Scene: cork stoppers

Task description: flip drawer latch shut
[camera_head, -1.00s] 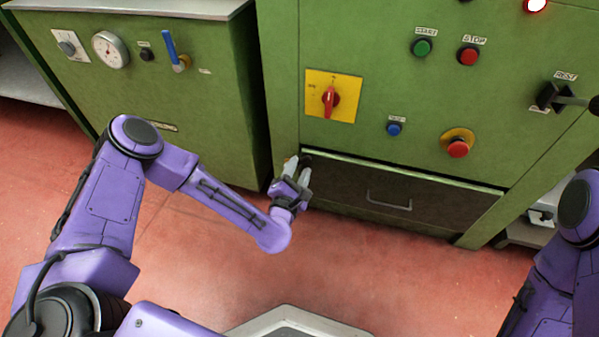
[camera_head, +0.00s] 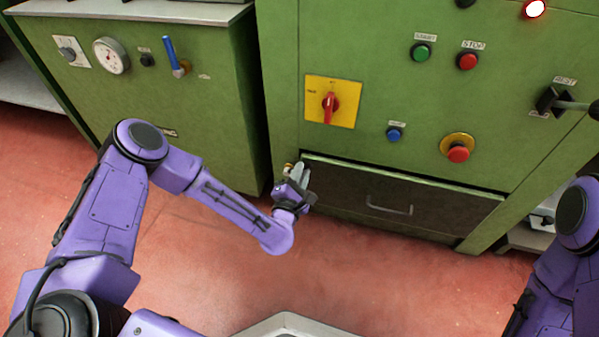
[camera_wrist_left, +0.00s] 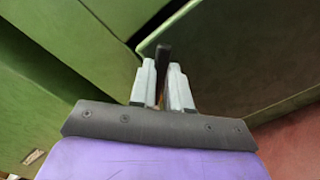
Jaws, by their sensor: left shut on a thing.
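The dark drawer front (camera_head: 350,188) with a pale bar handle (camera_head: 389,207) sits low in the right green cabinet. My left gripper (camera_head: 297,172) is at the drawer's upper left corner, by the cabinet post. In the left wrist view its two pale fingers (camera_wrist_left: 163,85) are shut on a dark upright bar, the latch lever (camera_wrist_left: 163,57), with a bit of brass colour low between them. In the head view the gripper mostly hides the latch. The drawer front also shows in the left wrist view (camera_wrist_left: 240,60). My right gripper is out of view.
Above the drawer are a red rotary switch on a yellow plate (camera_head: 331,103), a blue button (camera_head: 393,134) and a red emergency button (camera_head: 458,149). A second green cabinet (camera_head: 200,110) stands to the left. The red floor (camera_head: 390,275) in front is clear.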

